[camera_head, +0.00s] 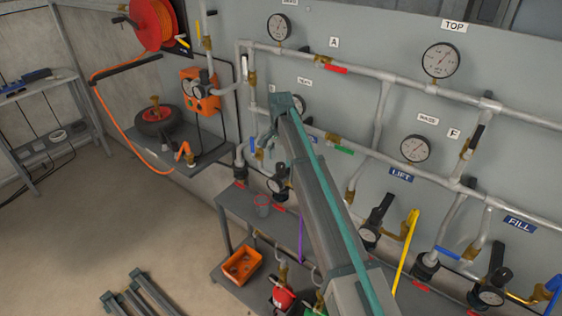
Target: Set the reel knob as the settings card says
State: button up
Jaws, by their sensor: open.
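The red hose reel (158,22), wound with orange hose, hangs on the wall at the upper left. An orange unit (199,91) with round dials or knobs on its front is mounted below and right of it. I cannot tell which part is the reel knob, and I see no settings card that I can read. My gripper (264,147) hangs at the end of my arm, right of the orange unit and apart from it. It is open and appears empty, partly lost against the pipes behind it.
Grey pipes with valves and gauges (440,60) cover the wall on the right. A shelf (205,150) below the orange unit holds a black wheel-like item (158,121). An orange crate (241,265) stands low in the middle. The floor at left is mostly clear.

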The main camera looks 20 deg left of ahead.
aim_at(280, 164)
jog(key=shift+f+p, duration=0.3)
jog(key=shift+f, duration=1.25)
jog(key=c, duration=1.1)
jog(key=shift+c, duration=0.2)
jog(key=shift+n, duration=0.4)
jog(key=n+b, duration=0.1)
jog(key=n, duration=0.1)
jog(key=shift+n, duration=0.3)
jog(key=n+b, duration=0.1)
jog(key=n, duration=0.3)
jog(key=shift+n, duration=0.3)
jog(key=n+b, duration=0.1)
jog(key=n, duration=0.3)
jog(key=shift+n, duration=2)
